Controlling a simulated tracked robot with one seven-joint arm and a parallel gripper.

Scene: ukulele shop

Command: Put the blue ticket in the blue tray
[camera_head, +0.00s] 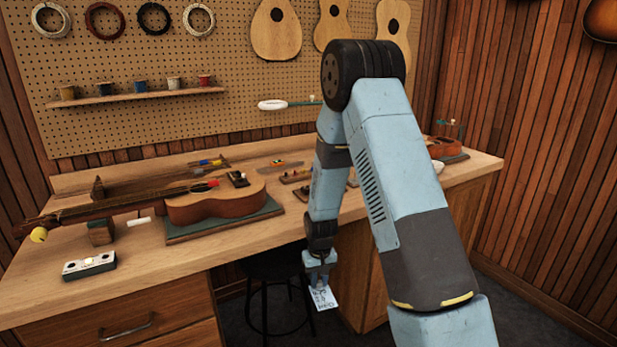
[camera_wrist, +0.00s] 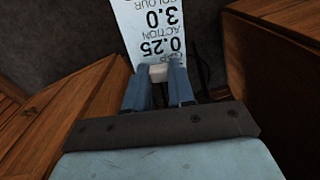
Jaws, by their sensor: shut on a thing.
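My gripper (camera_head: 319,270) is shut on a pale, near-white ticket (camera_head: 324,296) with dark print. It hangs in front of the bench, above a dark stool. In the wrist view the blue fingers of my gripper (camera_wrist: 158,75) close on a small white block at the end of the ticket (camera_wrist: 150,30). The upside-down print includes "COLOUR", "3.0", "ACTION" and "0.25". I see no blue on the ticket's visible face. I cannot make out a blue tray in either view; my arm hides part of the bench.
The wooden bench (camera_head: 70,293) holds a ukulele (camera_head: 215,201) on a green mat, a white-topped device (camera_head: 90,265) and several small items. A dark stool (camera_head: 277,267) stands in the gap under the bench. A pegboard (camera_head: 220,65) rises behind.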

